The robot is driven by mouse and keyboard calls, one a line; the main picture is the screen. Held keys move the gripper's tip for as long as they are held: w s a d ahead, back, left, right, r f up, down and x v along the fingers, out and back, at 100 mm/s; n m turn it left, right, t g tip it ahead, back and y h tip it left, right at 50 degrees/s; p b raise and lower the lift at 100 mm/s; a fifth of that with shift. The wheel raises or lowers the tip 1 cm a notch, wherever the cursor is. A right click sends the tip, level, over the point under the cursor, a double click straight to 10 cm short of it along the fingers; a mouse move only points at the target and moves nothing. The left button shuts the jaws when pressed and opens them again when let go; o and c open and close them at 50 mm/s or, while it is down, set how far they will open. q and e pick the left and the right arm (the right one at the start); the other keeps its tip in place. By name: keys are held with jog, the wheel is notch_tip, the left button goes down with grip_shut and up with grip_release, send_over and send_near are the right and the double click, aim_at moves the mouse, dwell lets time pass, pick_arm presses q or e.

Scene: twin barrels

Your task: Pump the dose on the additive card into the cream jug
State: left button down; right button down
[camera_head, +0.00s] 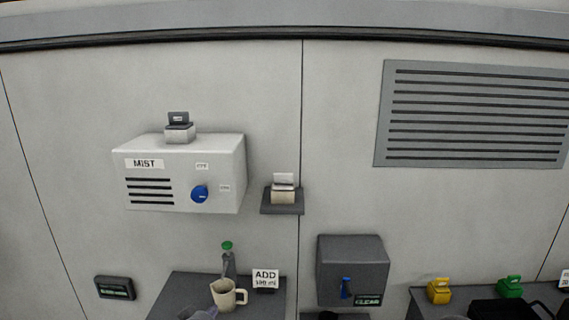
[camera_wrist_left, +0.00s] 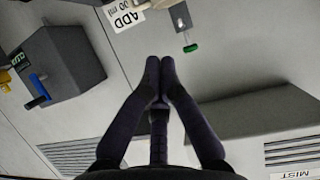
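The cream jug (camera_head: 222,299) stands on a dark shelf (camera_head: 180,291) at the bottom left of the head view; its edge shows at the top of the left wrist view (camera_wrist_left: 150,3). Just behind it is a grey pump bottle (camera_head: 229,266) with a green top (camera_wrist_left: 190,48). The white additive card (camera_head: 265,277) stands to the right, reading "ADD" and a blurred amount that looks like 100 ml. My left gripper (camera_head: 205,314) is at the bottom edge, in front of the jug. In the wrist view its fingertips (camera_wrist_left: 160,64) meet with nothing between them. My right gripper is out of view.
A white MIST box (camera_head: 184,190) with a blue knob hangs above the jug. A grey box (camera_head: 352,262) with a blue lever is right of the card. Yellow (camera_head: 439,290) and green (camera_head: 510,286) blocks stand farther right. A small ledge (camera_head: 282,208) juts from the wall.

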pick_arm(q)
jog(key=s+d+f+g, duration=0.2)
jog(key=s+f, duration=0.2)
jog(key=f, duration=0.3)
jog(key=s+d+f+n+g+h, duration=0.1)
jog(key=s+d+f+g, duration=0.1)
jog(key=s+f, duration=0.35)
jog(key=s+d+f+g, duration=0.1)
jog(key=s+f+g, duration=0.1)
jog(key=f, duration=0.6)
jog(key=s+d+f+g+h, duration=0.1)
jog(key=s+d+f+g, duration=0.2)
jog(key=s+f, duration=0.3)
jog(key=s+d+f+n+g, duration=0.1)
jog(key=s+f, duration=0.5)
jog(key=s, duration=0.7)
jog(key=d+g, duration=0.1)
jog(key=g, duration=0.1)
jog(key=shift+s+d+f+n+g+h, duration=0.15)
jog(key=shift+s+d+n+g+h, duration=0.15)
jog(key=shift+d+h, duration=0.1)
